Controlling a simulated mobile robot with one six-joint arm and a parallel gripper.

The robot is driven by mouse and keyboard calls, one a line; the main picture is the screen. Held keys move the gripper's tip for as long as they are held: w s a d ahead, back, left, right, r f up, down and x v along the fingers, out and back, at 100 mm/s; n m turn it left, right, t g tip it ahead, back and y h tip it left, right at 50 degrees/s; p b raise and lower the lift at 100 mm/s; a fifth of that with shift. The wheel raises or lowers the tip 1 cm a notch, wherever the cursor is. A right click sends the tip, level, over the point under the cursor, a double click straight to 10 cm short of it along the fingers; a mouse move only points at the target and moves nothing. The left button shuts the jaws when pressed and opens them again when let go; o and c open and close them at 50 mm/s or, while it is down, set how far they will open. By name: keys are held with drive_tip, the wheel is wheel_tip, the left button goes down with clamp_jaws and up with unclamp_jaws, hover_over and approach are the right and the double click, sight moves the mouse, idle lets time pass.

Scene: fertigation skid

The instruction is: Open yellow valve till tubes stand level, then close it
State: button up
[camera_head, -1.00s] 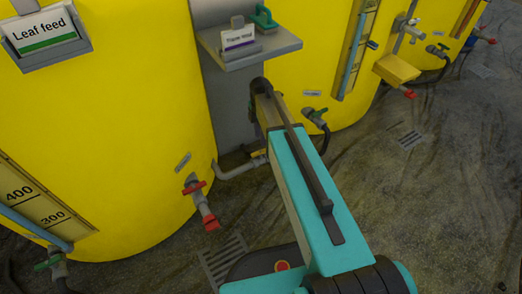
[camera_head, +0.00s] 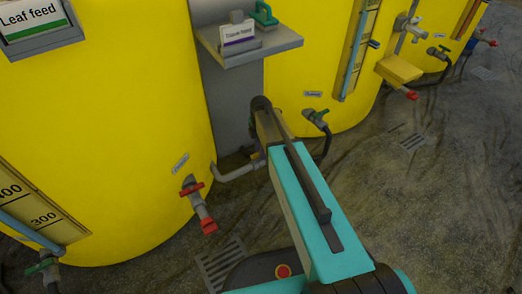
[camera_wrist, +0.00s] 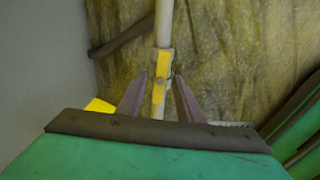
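The yellow valve (camera_wrist: 160,76) sits on a thin pale pipe (camera_wrist: 164,22) in the wrist view. Its yellow handle looks roughly in line with the pipe. My gripper (camera_wrist: 160,77) is open, with one dark finger on each side of the handle; I cannot tell if either touches it. In the head view my arm hides most of the valve, and the pipe (camera_head: 234,171) shows leaving the left tank. The left tank's sight tube (camera_head: 30,231) and the right tank's sight tube (camera_head: 354,55) look blue where visible. The left tube's upper part is out of frame.
A red-handled tap (camera_head: 192,189) juts from the left tank (camera_head: 110,120). A green-handled tap (camera_head: 317,116) is on the right tank (camera_head: 300,75). A grey shelf (camera_head: 250,50) holds a card and a green item. Open floor with drains lies right.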

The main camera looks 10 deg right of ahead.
clamp_jaws()
drive_tip(key=shift+r+m+p, duration=0.15)
drive_tip(key=shift+m+p, duration=0.35)
drive_tip(key=shift+p, duration=0.35)
drive_tip(key=shift+r+m+p, duration=0.1)
drive_tip(key=shift+m+p, duration=0.3)
drive_tip(key=shift+p, duration=0.35)
drive_tip(key=m+p, duration=0.3)
drive_tip(key=p, duration=0.1)
drive_tip(key=m+p, duration=0.6)
drive_tip(key=shift+w+m, duration=0.1)
drive_tip(key=shift+m, duration=0.2)
drive_tip(key=m+p, duration=0.3)
drive_tip(key=m, duration=0.2)
drive_tip(key=shift+m+p, duration=0.3)
drive_tip(key=shift+p, duration=0.05)
drive_tip(key=shift+f, duration=0.2)
